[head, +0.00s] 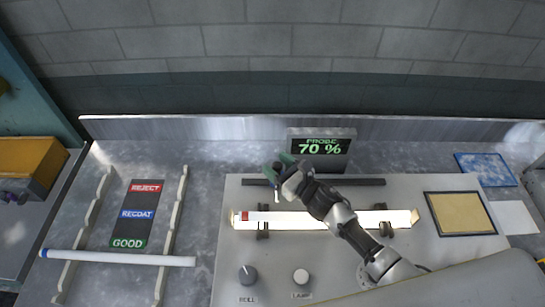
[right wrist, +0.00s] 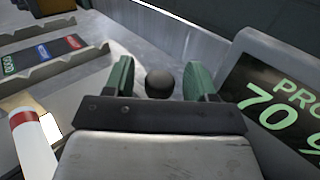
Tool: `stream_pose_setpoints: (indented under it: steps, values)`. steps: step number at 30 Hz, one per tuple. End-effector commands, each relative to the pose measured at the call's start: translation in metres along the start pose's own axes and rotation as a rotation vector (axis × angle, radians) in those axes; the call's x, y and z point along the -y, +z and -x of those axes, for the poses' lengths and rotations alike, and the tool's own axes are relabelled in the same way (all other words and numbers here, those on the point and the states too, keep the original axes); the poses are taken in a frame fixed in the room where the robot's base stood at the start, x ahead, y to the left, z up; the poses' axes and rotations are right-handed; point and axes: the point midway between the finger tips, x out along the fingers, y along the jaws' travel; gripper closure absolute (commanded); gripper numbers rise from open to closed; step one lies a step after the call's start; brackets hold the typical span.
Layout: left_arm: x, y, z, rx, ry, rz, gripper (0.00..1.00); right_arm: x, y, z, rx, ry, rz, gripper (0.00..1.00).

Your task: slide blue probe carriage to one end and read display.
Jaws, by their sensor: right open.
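The display (head: 320,147) at the back of the panel reads "PROBE 70 %" in green; part of it also shows in the right wrist view (right wrist: 280,100). My right gripper (head: 284,165) is open over the left part of the dark rail (head: 350,182), just left of the display. In the right wrist view a dark round knob (right wrist: 160,84) lies between its two green fingers, with gaps on both sides. I cannot make out the blue body of the carriage; my gripper covers that area. My left gripper is not in view.
A white tube with a red band (head: 320,219) lies on supports in front of the rail. Another white tube (head: 120,257) lies across the left rack beside the REJECT, RECOAT, GOOD board (head: 135,214).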

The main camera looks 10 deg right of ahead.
Motion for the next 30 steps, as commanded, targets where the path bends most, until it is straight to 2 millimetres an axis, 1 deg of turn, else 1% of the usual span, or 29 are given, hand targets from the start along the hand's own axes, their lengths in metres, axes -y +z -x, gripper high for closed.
stream_pose_setpoints:
  steps: [1,6,15,16,26,27,30]
  values:
    - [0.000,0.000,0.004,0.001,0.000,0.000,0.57,0.000,0.002,-0.007,0.001,-0.001,-0.001,0.44]
    - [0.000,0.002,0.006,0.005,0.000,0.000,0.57,0.000,0.000,-0.018,-0.001,-0.001,0.001,0.44]
    - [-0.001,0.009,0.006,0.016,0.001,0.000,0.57,0.000,-0.001,-0.020,-0.001,0.000,0.000,0.44]
    - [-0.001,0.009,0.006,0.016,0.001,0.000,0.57,0.000,-0.001,-0.020,-0.001,0.000,0.000,0.46]
    - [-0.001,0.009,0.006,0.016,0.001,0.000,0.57,0.000,0.000,-0.020,-0.001,0.000,0.000,0.96]
    - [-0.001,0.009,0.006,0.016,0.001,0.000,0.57,0.000,0.000,-0.020,-0.001,0.000,0.000,1.00]
    - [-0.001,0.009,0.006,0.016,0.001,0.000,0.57,0.000,0.000,-0.020,-0.001,0.000,0.000,1.00]
